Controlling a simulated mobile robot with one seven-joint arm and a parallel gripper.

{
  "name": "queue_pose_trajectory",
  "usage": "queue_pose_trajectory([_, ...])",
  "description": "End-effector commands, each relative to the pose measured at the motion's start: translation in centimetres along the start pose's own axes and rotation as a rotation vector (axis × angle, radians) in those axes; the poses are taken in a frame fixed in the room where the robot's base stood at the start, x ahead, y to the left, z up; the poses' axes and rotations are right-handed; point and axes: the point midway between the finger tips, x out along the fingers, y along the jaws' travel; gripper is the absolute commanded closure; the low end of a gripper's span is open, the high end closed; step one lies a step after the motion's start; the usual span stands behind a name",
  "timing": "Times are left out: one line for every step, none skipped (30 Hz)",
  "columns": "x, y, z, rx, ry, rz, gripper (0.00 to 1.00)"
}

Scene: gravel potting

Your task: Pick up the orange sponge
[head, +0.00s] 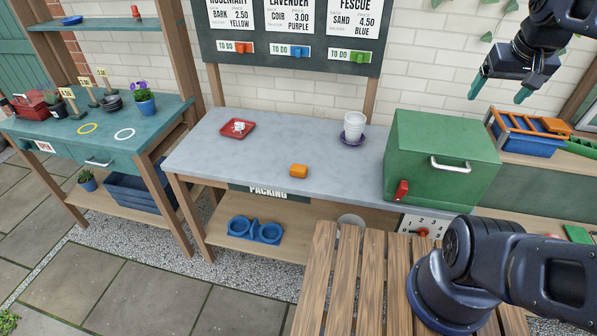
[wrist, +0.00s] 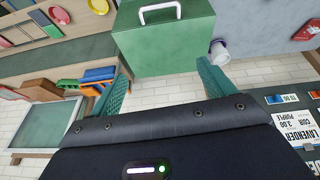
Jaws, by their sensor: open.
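An orange block that looks like the sponge (head: 299,170) lies on the grey tabletop, near its front edge and left of the green box. I cannot make it out in the wrist view. My gripper (head: 500,90) is raised at the upper right of the head view, well above and to the right of the block. Its two teal fingers are apart with nothing between them; they also show in the wrist view (wrist: 164,64), with the green box beyond them.
The green box (head: 440,150) with a metal handle stands on the grey table (head: 235,160). White cups on a purple saucer (head: 353,140) and a red tray (head: 238,128) stand behind the block. A blue crate (head: 530,140) is at right. A slatted wooden surface (head: 345,270) is in front.

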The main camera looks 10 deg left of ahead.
Motion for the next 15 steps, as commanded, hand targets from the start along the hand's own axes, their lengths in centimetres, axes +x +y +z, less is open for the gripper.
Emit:
queue_pose_trajectory([0.3,-0.3,-0.3,-0.053,-0.015,0.011,0.18])
queue_pose_trajectory([0.5,-0.4,-0.6,-0.084,-0.021,0.019,0.18])
queue_pose_trajectory([0.6,-0.6,-0.8,-0.125,-0.029,0.031,0.18])
queue_pose_trajectory([0.7,-0.8,-1.1,-0.160,-0.035,0.040,0.18])
queue_pose_trajectory([0.8,-0.9,-1.3,-0.193,-0.042,0.049,0.18])
queue_pose_trajectory([1.0,-1.2,-1.6,-0.242,-0.051,0.061,0.18])
queue_pose_trajectory([1.1,-1.4,-1.9,-0.280,-0.057,0.071,0.18])
queue_pose_trajectory([1.2,-1.6,-2.2,-0.322,-0.064,0.082,0.18])
queue_pose_trajectory([1.4,-1.9,-2.7,-0.380,-0.073,0.096,0.18])
queue_pose_trajectory([1.5,-2.2,-3.1,-0.428,-0.080,0.108,0.18])
queue_pose_trajectory([1.6,-2.6,-3.5,-0.480,-0.088,0.122,0.18])
queue_pose_trajectory([1.8,-3.1,-4.0,-0.554,-0.099,0.141,0.18])
queue_pose_trajectory([2.0,-3.6,-4.5,-0.614,-0.107,0.156,0.18])
queue_pose_trajectory([2.1,-4.1,-5.0,-0.672,-0.114,0.171,0.18])
queue_pose_trajectory([2.3,-4.8,-5.6,-0.751,-0.124,0.192,0.18])
